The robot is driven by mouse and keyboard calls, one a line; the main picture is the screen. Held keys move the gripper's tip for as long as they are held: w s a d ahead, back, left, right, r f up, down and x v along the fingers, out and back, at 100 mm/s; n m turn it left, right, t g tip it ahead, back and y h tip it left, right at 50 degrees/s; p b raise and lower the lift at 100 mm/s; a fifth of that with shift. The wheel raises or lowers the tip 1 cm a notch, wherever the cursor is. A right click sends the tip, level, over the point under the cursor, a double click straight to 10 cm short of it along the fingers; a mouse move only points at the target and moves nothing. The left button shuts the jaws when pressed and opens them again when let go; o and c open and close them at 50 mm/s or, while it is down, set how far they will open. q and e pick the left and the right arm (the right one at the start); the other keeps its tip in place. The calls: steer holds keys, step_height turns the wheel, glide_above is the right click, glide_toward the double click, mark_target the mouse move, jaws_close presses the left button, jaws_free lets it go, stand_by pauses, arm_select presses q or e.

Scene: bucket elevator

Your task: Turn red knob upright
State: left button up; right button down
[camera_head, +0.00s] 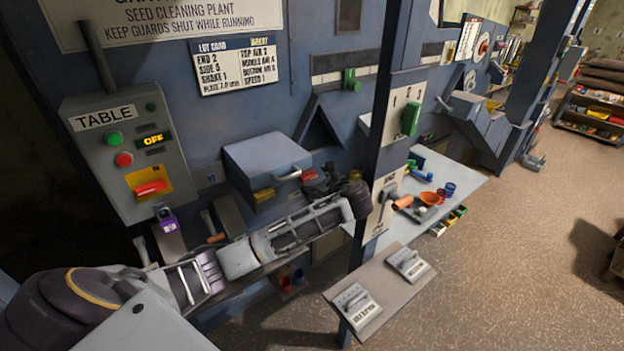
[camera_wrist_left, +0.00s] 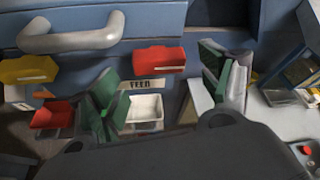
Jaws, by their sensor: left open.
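The red knob (camera_head: 150,188) sits on a yellow plate on the grey box labelled TABLE (camera_head: 108,118), at the left of the head view. Its grip lies nearly sideways, with its right end slightly higher. The display (camera_head: 154,140) above it reads OFF. My left arm crosses the head view below the knob and reaches right, well past it. My left gripper is open and empty in the wrist view (camera_wrist_left: 160,75), with green finger pads apart, facing the front of the blue machine. In the head view its fingers are mostly hidden by the wrist. The knob is not in the wrist view. My right gripper is not in view.
A green button (camera_head: 113,138) and a red button (camera_head: 124,159) sit above the knob. A purple-tagged lever (camera_head: 167,222) stands below the box. A blue lidded box with a grey handle (camera_head: 288,174) is close to my left gripper. A dark blue post (camera_head: 383,130) stands to its right.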

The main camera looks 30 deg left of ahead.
arm_select(q)
steer(key=shift+x, duration=1.3)
steer(key=shift+c, duration=0.3)
steer(key=c, duration=0.9)
steer(key=o, duration=1)
steer(key=shift+c, duration=0.2)
steer(key=shift+d, duration=0.1)
